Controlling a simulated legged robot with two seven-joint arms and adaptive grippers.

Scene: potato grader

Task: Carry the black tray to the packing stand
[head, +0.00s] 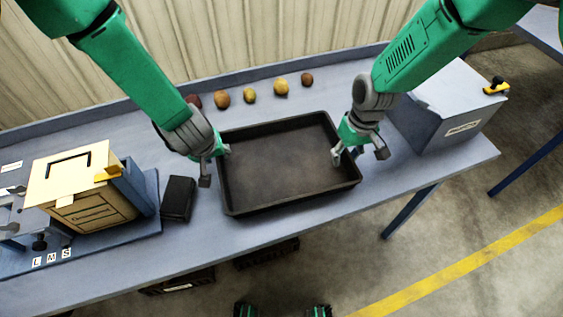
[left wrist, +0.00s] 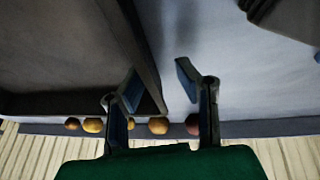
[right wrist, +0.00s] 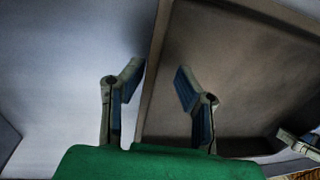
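The black tray (head: 228,207) lies flat and empty on the blue-grey bench, in the middle of the head view. My left gripper (head: 214,166) is at its left side wall. In the left wrist view, the fingers (left wrist: 158,82) are spread, one over the inside of the tray (left wrist: 150,75) and one outside. My right gripper (head: 358,155) is at the right side wall. In the right wrist view, its fingers (right wrist: 158,78) stand apart on either side of the tray wall (right wrist: 152,75). Gaps show between fingers and wall. I cannot pick out the packing stand for sure.
Several potatoes (head: 281,88) lie in a row behind the tray. A black block (head: 178,198) and a cream box (head: 80,185) stand to the left. A grey box (head: 450,100) stands close on the right. Another table (head: 543,28) shows at the upper right, across open floor.

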